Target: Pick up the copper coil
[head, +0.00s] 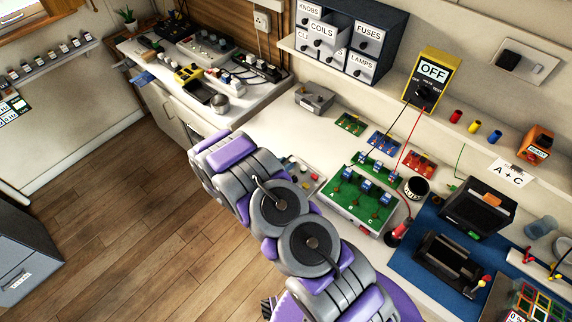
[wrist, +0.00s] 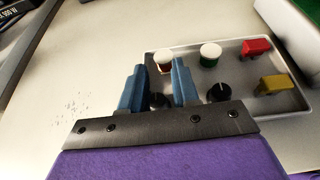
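A small shallow grey tray (wrist: 292,122) of parts lies on the white bench. It holds a white-topped part with a reddish band (wrist: 163,68), which may be the copper coil, though its winding is hard to make out. Beside it is a white-topped green part (wrist: 210,57). My gripper (wrist: 160,68) is open over the tray's left end, its two blue fingers apart. The reddish part shows in the gap near the fingertips; I cannot tell whether they touch it. In the head view the tray (head: 316,190) is partly hidden by my arm, and the gripper's fingers are hidden.
The tray also holds red (wrist: 257,46) and yellow (wrist: 273,84) pieces and black knobs (wrist: 219,92). A green circuit board (head: 345,208) stands right of the tray. A drawer cabinet (head: 350,35) with a COILS label and a yellow meter (head: 432,80) stand behind.

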